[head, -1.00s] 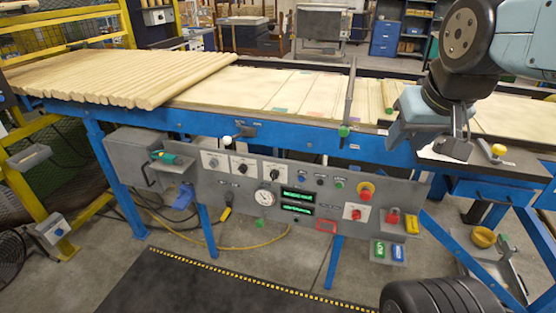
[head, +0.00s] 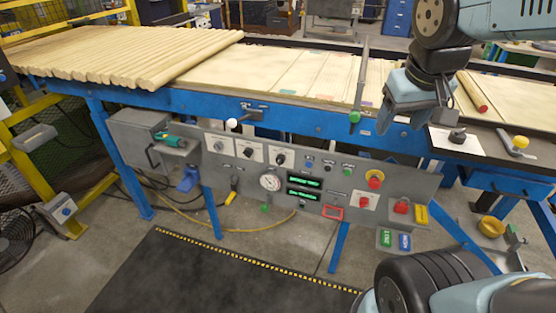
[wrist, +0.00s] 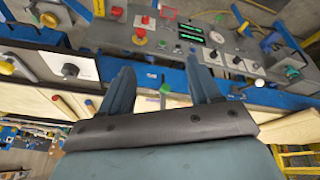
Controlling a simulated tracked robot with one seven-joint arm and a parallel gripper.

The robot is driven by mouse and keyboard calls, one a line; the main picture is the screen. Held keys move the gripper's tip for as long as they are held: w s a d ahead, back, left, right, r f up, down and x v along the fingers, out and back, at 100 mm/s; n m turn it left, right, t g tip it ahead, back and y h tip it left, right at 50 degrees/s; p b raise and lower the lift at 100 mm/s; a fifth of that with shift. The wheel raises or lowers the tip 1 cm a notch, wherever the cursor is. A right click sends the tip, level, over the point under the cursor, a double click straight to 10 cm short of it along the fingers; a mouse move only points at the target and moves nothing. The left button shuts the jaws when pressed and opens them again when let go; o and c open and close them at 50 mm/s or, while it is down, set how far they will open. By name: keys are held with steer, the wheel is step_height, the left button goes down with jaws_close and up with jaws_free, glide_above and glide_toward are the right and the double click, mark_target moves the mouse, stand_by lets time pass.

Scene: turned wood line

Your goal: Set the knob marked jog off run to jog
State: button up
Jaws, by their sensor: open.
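The grey control panel (head: 330,212) hangs under the front of the blue-framed wood line. Three dark selector knobs on white plates sit on its upper left: a left one (head: 218,146), a middle one (head: 248,152) and a right one (head: 280,158). Another black knob on a white plate (head: 457,136) is on the right worktop; it also shows in the wrist view (wrist: 70,70). The legends are too small to read, so I cannot tell which is marked jog off run. My gripper (head: 393,118) is above the line's front edge, right of the three knobs, its fingers apart and empty (wrist: 160,66).
A red mushroom button (head: 375,178), a red knob (head: 363,201), green displays (head: 303,188) and a gauge (head: 270,182) share the panel. A green-tipped lever (head: 354,116) stands close left of my gripper. A yellow-knobbed handle (head: 520,142) is at right. The dark mat (head: 210,275) is clear.

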steer(key=w+a+f+n+g+h, duration=0.2)
steer(key=w+f+n+g+h, duration=0.25)
steer(key=w+f, duration=0.55)
steer(key=n+t, duration=1.7)
steer(key=n, duration=0.7)
glide_toward(279, 163)
steer(key=shift+h, duration=0.45)
steer(key=x, duration=0.9)
steer(key=shift+w+a+f, duration=0.1)
steer(key=shift+w+a, duration=0.05)
steer(key=shift+w, duration=0.15)
steer(key=c, duration=1)
